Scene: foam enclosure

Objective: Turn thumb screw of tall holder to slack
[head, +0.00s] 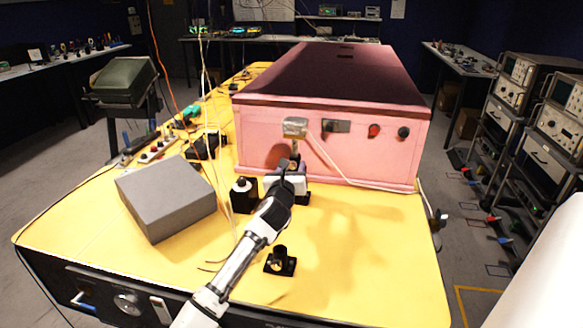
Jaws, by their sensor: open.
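My gripper (288,178) is at the end of my white and black arm, just in front of the pink foam enclosure (330,155). Its jaws are open, but the fingertips are small and partly hidden by my own wrist. A metallic block on a post (295,127) stands just beyond it against the enclosure's front; this may be the tall holder. No thumb screw can be made out, and I cannot tell whether the jaws touch anything. A black holder with a pale top (243,194) stands to the left of my gripper. A short black holder (280,262) stands nearer, right of my forearm.
A grey block (166,197) lies on the yellow table (370,270) at left. Tools and dark devices line the table's left edge. Thin cables hang left of my arm. The table's front right is mostly clear. Instrument racks (530,100) stand at right.

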